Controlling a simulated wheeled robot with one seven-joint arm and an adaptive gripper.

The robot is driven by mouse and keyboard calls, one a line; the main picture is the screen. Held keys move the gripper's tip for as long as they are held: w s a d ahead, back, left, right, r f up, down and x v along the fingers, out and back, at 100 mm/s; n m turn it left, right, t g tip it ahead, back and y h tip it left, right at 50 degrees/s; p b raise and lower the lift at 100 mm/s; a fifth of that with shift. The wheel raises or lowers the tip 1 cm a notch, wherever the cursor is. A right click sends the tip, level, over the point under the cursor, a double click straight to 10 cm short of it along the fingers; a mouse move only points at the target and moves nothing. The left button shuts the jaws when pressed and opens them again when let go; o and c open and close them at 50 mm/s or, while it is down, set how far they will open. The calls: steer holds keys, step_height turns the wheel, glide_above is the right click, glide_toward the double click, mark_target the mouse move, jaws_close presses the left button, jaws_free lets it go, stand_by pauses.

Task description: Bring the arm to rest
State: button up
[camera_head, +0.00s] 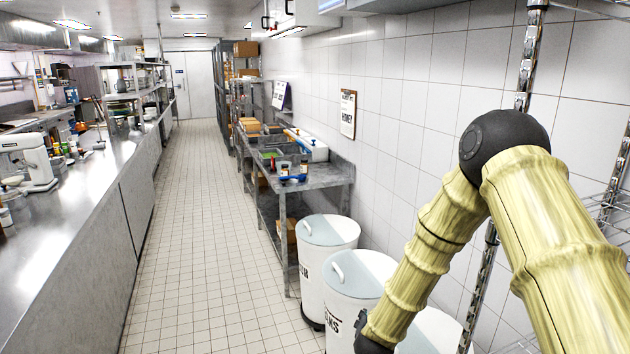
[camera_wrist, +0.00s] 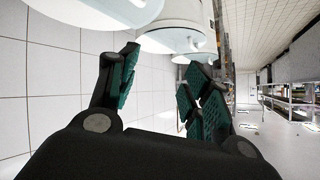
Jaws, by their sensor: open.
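My gripper (camera_wrist: 160,95) shows in the wrist view with its dark fingers and green pads spread apart. Nothing is between the fingers. In the wrist view the picture is turned, with the floor at the top right and white bins (camera_wrist: 175,38) beyond the fingertips. In the head view my arm, with a bamboo-like surface and dark joints, is bent at the right side. Its lower end goes down in front of the white bins, and my gripper is out of that view.
White lidded bins (camera_head: 312,262) stand along the right wall. A metal table (camera_head: 325,178) with small items is behind them. A wire shelf post (camera_head: 532,55) is close to my arm. A long steel counter (camera_head: 90,205) runs along the left. The tiled aisle (camera_head: 195,220) between is clear.

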steer(key=s+d+f+n+g+y+b, duration=0.25)
steer(key=s+f+g, duration=0.25)
steer(key=s+f, duration=1.65)
steer(key=s+d+f+n+g+b, duration=0.1)
steer(key=s+d+f+g, duration=0.1)
steer(key=s, duration=1.2)
steer(key=s+d+f+n+g+b, duration=0.1)
steer(key=s+g, duration=0.3)
steer(key=s, duration=1)
steer(key=shift+d+f+n, duration=0.4)
steer(key=shift+f+n, duration=0.15)
steer(key=shift+f, duration=0.35)
